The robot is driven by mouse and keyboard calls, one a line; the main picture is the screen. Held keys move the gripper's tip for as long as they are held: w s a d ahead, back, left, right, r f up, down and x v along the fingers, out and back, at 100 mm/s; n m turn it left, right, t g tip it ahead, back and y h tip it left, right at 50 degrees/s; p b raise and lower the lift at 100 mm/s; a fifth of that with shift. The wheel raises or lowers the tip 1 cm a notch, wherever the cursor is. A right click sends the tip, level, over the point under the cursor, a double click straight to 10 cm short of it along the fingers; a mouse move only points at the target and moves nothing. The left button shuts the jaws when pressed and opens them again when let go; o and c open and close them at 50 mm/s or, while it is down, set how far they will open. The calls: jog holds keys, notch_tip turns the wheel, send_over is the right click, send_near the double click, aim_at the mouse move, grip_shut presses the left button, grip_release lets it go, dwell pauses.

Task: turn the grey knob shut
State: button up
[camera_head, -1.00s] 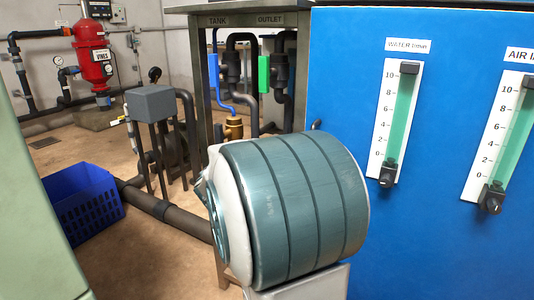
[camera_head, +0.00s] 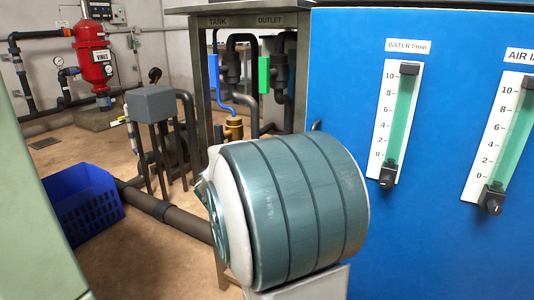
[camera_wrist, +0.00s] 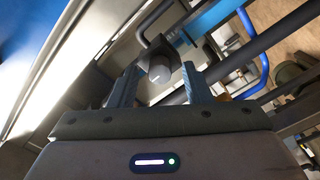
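In the wrist view, a small grey rounded knob (camera_wrist: 160,73) sits in front of a dark bracket-like part. My gripper (camera_wrist: 159,80) is open, with one blue-grey finger to the left of the knob and one to the right. Gaps show between the knob and both fingers in this view, and I cannot tell how deep the knob lies between them. In the head view, my large teal and white arm link fills the middle, and neither my fingers nor the grey knob can be made out there.
A blue panel (camera_head: 340,90) at right carries a water flowmeter (camera_head: 395,120) and an air flowmeter (camera_head: 498,140). A steel frame labelled TANK and OUTLET (camera_head: 245,20) holds pipes with blue and green handles. A blue crate (camera_head: 90,205), grey box (camera_head: 152,104) and red filter (camera_head: 92,55) stand left.

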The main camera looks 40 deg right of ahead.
jog(key=shift+a, duration=0.1)
jog(key=p+v, duration=0.3)
jog(key=v, duration=1)
jog(key=shift+s+a, duration=0.2)
jog(key=shift+a, duration=0.1)
